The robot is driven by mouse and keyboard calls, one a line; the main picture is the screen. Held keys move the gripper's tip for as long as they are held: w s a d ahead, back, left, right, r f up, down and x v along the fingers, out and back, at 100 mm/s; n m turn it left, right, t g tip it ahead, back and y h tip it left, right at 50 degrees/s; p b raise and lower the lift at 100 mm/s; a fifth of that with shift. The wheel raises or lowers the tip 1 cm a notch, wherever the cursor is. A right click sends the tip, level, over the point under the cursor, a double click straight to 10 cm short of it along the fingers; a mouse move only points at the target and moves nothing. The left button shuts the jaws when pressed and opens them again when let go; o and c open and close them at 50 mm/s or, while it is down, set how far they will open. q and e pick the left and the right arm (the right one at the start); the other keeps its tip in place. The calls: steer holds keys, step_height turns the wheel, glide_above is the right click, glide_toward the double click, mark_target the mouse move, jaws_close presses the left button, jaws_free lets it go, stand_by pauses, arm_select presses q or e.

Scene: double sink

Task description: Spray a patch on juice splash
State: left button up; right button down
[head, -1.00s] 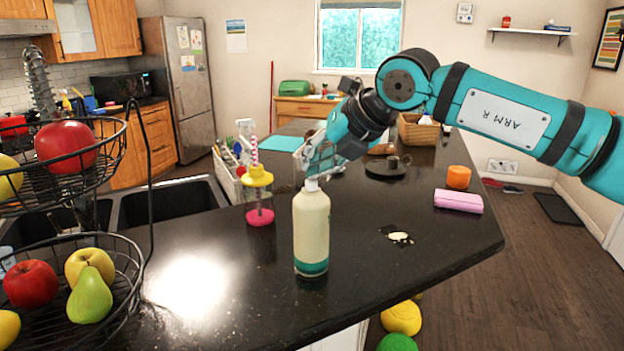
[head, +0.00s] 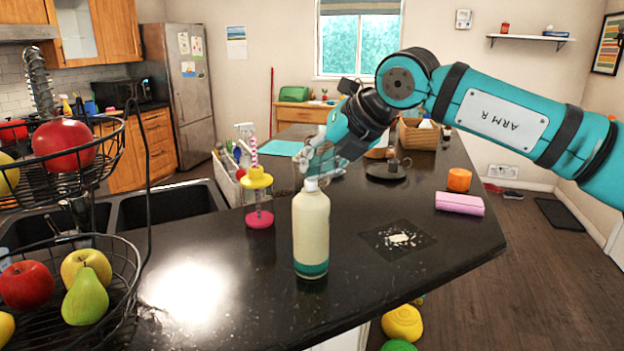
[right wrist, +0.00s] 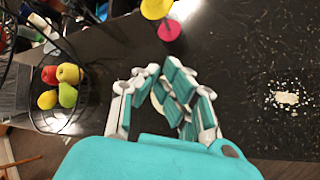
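A cream bottle with a teal base (head: 311,232) stands upright at the front of the black counter. My right gripper (head: 316,163) is at its top, with the fingers closed around the head, which they mostly hide. In the right wrist view the right gripper (right wrist: 160,98) has its fingers on both sides of a cream part of the bottle (right wrist: 157,106). The splash (head: 400,239) is a pale blotch on the counter, right of the bottle, within a darker square area with white specks. It also shows in the right wrist view (right wrist: 287,98). My left gripper is out of view.
A pink block (head: 459,203) and an orange cup (head: 459,180) are near the right edge. A wire fruit basket (head: 137,285) is at left. The counter around the splash is clear.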

steer(key=shift+r, duration=0.1)
steer(key=shift+r+p, duration=1.8)
steer(key=shift+r, duration=1.25)
